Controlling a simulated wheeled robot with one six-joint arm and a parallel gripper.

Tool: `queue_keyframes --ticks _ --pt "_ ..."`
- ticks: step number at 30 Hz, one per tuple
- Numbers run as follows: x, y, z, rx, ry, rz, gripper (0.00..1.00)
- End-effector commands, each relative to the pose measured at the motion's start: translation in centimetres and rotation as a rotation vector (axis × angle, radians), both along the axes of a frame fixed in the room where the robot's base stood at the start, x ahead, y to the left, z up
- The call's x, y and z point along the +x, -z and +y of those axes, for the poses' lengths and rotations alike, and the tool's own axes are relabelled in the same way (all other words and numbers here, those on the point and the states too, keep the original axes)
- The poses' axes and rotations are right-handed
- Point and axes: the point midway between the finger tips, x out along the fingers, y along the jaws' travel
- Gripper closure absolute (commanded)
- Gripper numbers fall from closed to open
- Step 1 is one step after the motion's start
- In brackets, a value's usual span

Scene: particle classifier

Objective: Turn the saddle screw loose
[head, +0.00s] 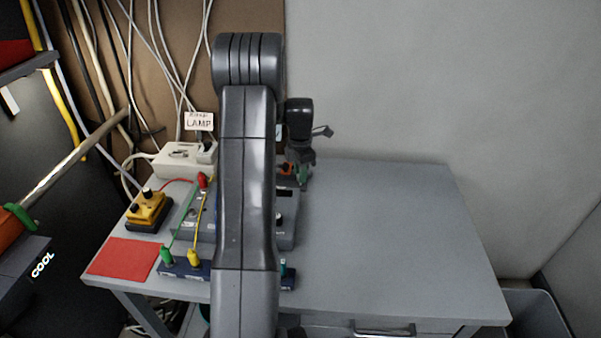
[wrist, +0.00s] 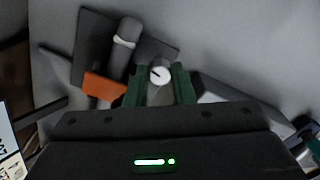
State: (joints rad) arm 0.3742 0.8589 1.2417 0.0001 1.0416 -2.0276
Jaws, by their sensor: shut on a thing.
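My gripper (wrist: 158,80) is shut on a small round knob with a white top and a dark mark, which I take to be the saddle screw (wrist: 159,74). Its green fingers are on both sides of the knob. In the head view my gripper (head: 304,175) points down behind the grey instrument at the table's back edge. My arm hides much of that instrument, and the screw cannot be made out there. Next to the screw in the wrist view are an orange part (wrist: 103,86) and a grey cylinder with a pale band (wrist: 126,38).
On the grey table (head: 390,230) stand a yellow box (head: 148,208) with black knobs, a white lamp supply (head: 180,160), and a red mat (head: 122,257). Green and yellow leads run to a blue terminal strip (head: 180,268). The right half of the table is clear.

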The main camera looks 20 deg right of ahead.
Motion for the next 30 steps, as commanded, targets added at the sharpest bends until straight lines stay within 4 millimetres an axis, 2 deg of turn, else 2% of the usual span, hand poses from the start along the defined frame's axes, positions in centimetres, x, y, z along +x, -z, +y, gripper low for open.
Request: queue_keyframes --ticks 17,18,19,30 --pt "0.11 -0.18 -0.05 -0.003 -0.035 -0.004 1.00" --pt "0.12 -0.18 -0.05 -0.003 -0.035 -0.004 0.74" --pt "0.12 -0.17 -0.05 -0.003 -0.034 -0.004 0.69" --pt "0.07 -0.56 -0.03 -0.001 -0.034 -0.002 0.69"
